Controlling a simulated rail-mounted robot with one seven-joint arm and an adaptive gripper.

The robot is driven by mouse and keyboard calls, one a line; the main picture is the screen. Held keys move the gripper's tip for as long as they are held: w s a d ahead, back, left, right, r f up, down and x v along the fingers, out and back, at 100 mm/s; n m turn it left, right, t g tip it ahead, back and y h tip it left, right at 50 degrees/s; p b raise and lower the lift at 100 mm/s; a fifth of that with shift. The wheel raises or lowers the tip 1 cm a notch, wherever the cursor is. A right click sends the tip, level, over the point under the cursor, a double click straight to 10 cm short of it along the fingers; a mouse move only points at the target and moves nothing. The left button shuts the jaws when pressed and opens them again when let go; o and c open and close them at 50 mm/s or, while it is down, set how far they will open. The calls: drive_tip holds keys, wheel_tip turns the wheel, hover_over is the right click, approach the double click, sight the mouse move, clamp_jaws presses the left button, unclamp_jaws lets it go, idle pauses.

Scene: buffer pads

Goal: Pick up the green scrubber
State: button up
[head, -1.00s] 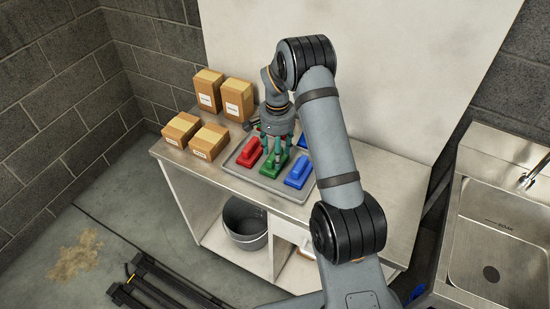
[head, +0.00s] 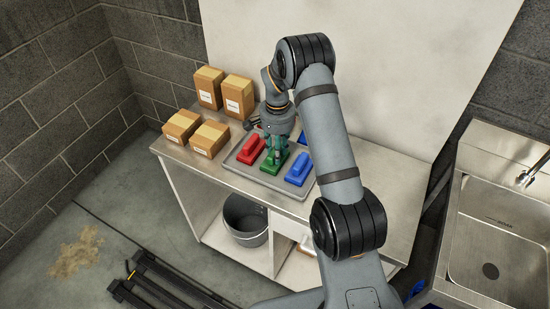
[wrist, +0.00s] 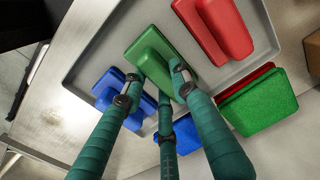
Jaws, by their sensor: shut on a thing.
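The green scrubber (head: 269,167) sits on the grey tray between a red one and a blue one; its block and raised handle show in the wrist view (wrist: 146,45). My gripper (head: 272,154) is directly above it, pointing down. Its green fingers (wrist: 157,88) are shut on the scrubber's handle in the wrist view. Parts of the handle are hidden by the fingers. The scrubber looks to be still at tray level; I cannot tell any gap beneath it.
A red scrubber (head: 251,149) and a blue scrubber (head: 299,169) flank it closely on the tray (head: 233,160). More red, green and blue scrubbers (wrist: 258,102) lie behind. Cardboard boxes (head: 210,138) stand left on the counter. The counter to the right (head: 385,180) is clear.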

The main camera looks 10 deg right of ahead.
drive_tip(key=shift+c, duration=1.3)
drive_tip(key=shift+r, duration=0.15)
clamp_jaws()
drive_tip(key=shift+w+r+b, duration=0.1)
drive_tip(key=shift+r+b, duration=0.3)
drive_tip(key=shift+r, duration=0.2)
drive_tip(key=r, duration=0.1)
drive_tip(key=r+b, duration=0.1)
drive_tip(key=shift+d+r, duration=0.4)
drive_tip(key=d+r+b, duration=0.1)
drive_tip(key=d+r, duration=0.5)
drive_tip(key=d, duration=0.5)
drive_tip(key=shift+w+r, duration=0.2)
drive_tip(key=shift+r, duration=0.2)
drive_tip(key=o, duration=0.7)
unclamp_jaws()
drive_tip(key=shift+a, duration=0.1)
drive_tip(key=c, duration=0.5)
drive_tip(key=shift+c, duration=0.2)
